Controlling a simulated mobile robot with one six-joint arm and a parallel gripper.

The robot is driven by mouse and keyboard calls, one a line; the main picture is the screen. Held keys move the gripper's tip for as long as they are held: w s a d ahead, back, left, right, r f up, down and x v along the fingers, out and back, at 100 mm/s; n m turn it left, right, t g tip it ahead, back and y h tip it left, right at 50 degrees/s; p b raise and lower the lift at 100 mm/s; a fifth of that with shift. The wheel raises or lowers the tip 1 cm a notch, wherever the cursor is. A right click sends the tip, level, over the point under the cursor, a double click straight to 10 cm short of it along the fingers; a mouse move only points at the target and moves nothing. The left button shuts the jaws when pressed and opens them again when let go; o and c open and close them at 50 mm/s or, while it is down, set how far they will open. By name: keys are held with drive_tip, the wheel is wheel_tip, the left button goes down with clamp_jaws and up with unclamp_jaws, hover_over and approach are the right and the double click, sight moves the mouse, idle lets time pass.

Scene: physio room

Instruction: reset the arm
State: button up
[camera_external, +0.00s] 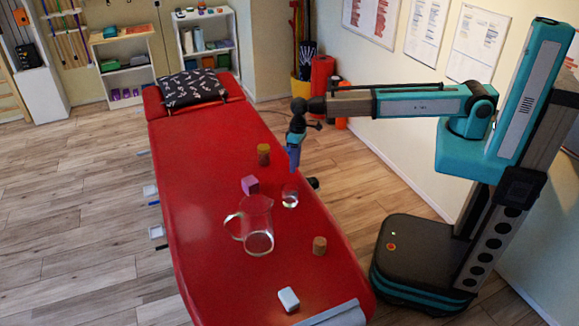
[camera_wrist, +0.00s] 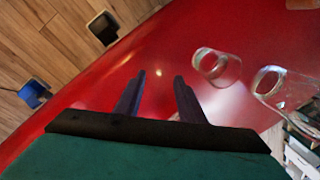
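My gripper (camera_external: 293,158) hangs pointing down above the right edge of the red treatment table (camera_external: 205,150), with my arm stretched out to the left from its column. In the wrist view my gripper's two fingers (camera_wrist: 160,95) stand apart with nothing between them, so it is open and empty. Below it in the wrist view lies the bare red table top (camera_wrist: 130,75). No object touches the fingers.
A patterned pillow (camera_external: 193,89) lies at the far end.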

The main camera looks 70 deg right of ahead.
drive_tip(key=s+d+f+m+g+h+b, duration=0.1)
drive_tip(key=s+d+f+b, duration=0.1)
drive_tip(key=s+d+f, duration=0.8)
drive_tip(key=s+d+f+m+g+b, duration=0.1)
drive_tip(key=s+d+f+g+b, duration=0.15)
drive_tip(key=s+d+f, duration=0.75)
drive_tip(key=s+d+f+g+b, duration=0.1)
drive_tip(key=s+f+b, duration=0.1)
drive_tip(key=s+f, duration=0.6)
drive_tip(key=s+d+f+n+g+h+b, duration=0.1)
drive_tip(key=s+d+f+b, duration=0.1)
drive_tip(key=s+f, duration=0.6)
drive_tip(key=s+b, duration=0.1)
drive_tip(key=s, duration=0.2)
drive_tip(key=shift+s+d+f+n, duration=0.15)
drive_tip(key=shift+d+f+n, duration=0.15)
drive_tip(key=shift+f, duration=0.1)
